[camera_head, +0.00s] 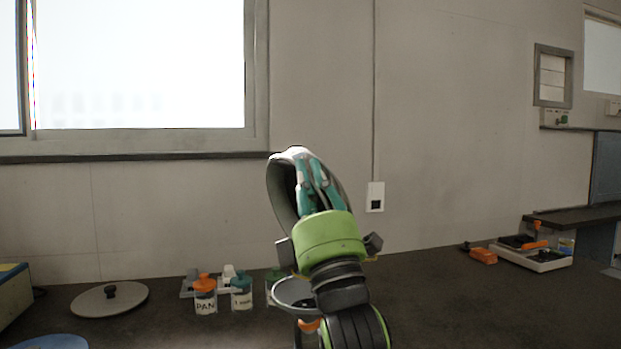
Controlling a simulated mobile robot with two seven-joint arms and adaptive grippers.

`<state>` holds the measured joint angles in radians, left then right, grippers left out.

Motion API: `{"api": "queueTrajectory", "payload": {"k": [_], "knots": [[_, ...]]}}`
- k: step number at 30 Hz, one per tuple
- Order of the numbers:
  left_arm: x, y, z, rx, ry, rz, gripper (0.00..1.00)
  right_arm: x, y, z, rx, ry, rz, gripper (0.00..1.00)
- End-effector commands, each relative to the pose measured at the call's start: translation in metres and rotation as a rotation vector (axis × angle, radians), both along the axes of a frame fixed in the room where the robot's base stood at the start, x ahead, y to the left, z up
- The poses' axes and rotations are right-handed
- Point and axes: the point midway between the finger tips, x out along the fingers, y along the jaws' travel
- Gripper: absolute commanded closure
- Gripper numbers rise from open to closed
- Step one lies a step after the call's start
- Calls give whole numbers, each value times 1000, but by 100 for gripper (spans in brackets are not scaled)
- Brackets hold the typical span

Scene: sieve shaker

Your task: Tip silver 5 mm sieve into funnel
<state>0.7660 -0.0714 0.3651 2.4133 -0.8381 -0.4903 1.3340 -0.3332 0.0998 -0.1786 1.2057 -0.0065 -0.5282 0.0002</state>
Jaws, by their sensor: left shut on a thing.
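My left gripper (308,172) is raised in the middle of the view, its teal fingers shut on the rim of a round grey sieve (279,188). The sieve is tipped steeply, nearly on edge; its size mark and contents cannot be seen. The fingers and the green wrist band cover part of it. A grey funnel (291,291) stands below on the bench, its right side hidden by my left arm. The sieve is above the funnel and apart from it in the picture. My right gripper is not in view.
Jars stand left of the funnel: an orange-lidded PAN jar (205,296), a teal-lidded jar (241,293) and a partly hidden green-lidded jar (271,281). A round knobbed lid (85,303) lies further left. A white tray (530,258) is at right. The bench between is clear.

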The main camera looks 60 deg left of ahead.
Motion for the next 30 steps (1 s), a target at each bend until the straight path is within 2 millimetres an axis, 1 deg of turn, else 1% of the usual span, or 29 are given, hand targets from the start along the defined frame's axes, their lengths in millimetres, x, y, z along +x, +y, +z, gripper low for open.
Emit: {"api": "queueTrajectory", "payload": {"k": [14, 17, 23, 30], "knots": [[0, 0, 1, 1, 1, 0, 100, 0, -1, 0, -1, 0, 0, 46], [4, 0, 5, 3, 24, -1, 100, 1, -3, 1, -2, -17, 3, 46], [20, -1, 11, 8, 122, 0, 100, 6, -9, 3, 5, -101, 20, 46], [37, -2, 15, 13, 225, 0, 100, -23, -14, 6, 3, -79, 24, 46]]}}
